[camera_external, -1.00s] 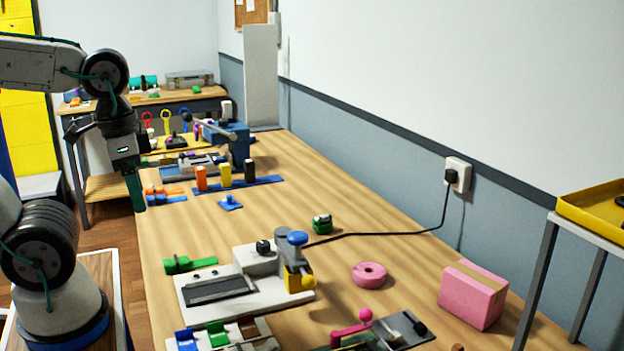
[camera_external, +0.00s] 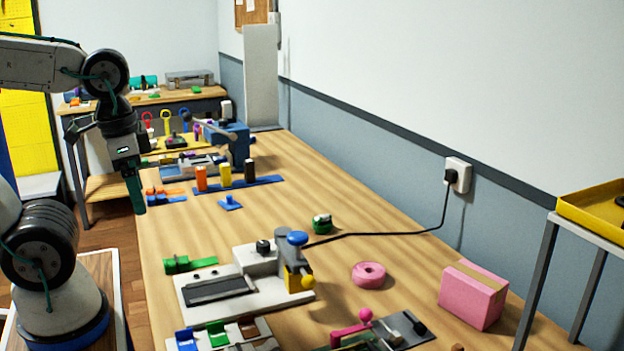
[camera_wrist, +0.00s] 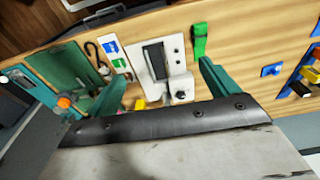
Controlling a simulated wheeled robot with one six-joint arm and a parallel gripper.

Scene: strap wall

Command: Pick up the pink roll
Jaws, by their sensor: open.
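The pink roll (camera_external: 369,274) lies flat on the wooden table in the external view, left of the pink box and right of the white machine. My gripper (camera_external: 136,193) hangs at the table's left edge in the external view, far from the roll and empty. In the wrist view my gripper (camera_wrist: 158,85) shows its two green fingers spread apart, with the white machine between and beyond them. I cannot make out the pink roll in the wrist view.
A white machine (camera_external: 215,291) with blue and yellow knobs stands between my gripper and the roll. A pink box (camera_external: 473,295) stands right of the roll. A pink-handled tool (camera_external: 350,330) lies in front. A black cable (camera_external: 400,233) runs behind to a wall socket.

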